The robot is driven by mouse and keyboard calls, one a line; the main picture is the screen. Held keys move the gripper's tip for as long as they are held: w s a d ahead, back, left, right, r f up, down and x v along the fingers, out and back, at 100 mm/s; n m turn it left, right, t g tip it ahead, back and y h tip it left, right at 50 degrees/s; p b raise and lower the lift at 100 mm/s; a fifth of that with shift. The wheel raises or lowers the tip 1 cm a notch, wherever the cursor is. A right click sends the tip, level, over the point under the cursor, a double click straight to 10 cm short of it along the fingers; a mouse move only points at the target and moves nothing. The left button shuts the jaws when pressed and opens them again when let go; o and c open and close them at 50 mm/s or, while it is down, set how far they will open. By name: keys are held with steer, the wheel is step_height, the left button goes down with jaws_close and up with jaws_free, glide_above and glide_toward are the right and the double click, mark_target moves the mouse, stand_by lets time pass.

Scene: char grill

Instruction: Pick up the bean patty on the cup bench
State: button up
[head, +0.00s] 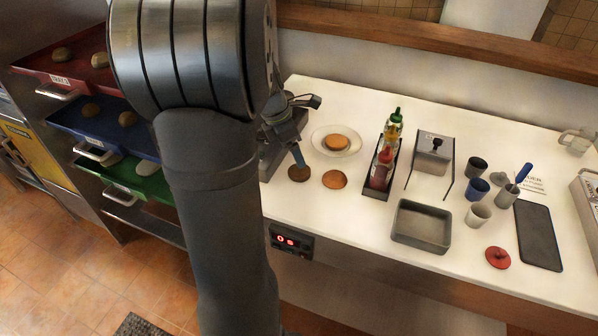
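A dark brown round patty (299,174) lies flat on the white bench (350,225), close to the right side of my arm. It looks like the bean patty. My gripper (296,153) seems to show just past my arm, pointing down with a grey-blue finger-like part right above the patty. I cannot tell whether it touches the patty. My large dark arm hides much of the gripper, and its opening is not clear. A lighter orange-brown disc (334,180), like a bun half, lies just right of the patty.
Behind is a plate (318,146) with a bun (337,142). A bottle rack (376,190), a grey pan (422,226), a metal holder (433,153) and several cups (477,189) stand to the right. Coloured trays (150,187) are at left. Bare bench lies before the pan.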

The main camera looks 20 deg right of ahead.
mark_target(299, 170)
steer(key=x, duration=0.2)
steer(key=shift+f, duration=0.3)
steer(key=x, duration=0.4)
steer(key=shift+a+f, duration=0.25)
steer(key=shift+a, duration=0.15)
steer(key=shift+d+f, duration=0.2)
steer(key=shift+f, duration=0.25)
steer(key=c, duration=1.1)
steer(key=shift+r, duration=0.15)
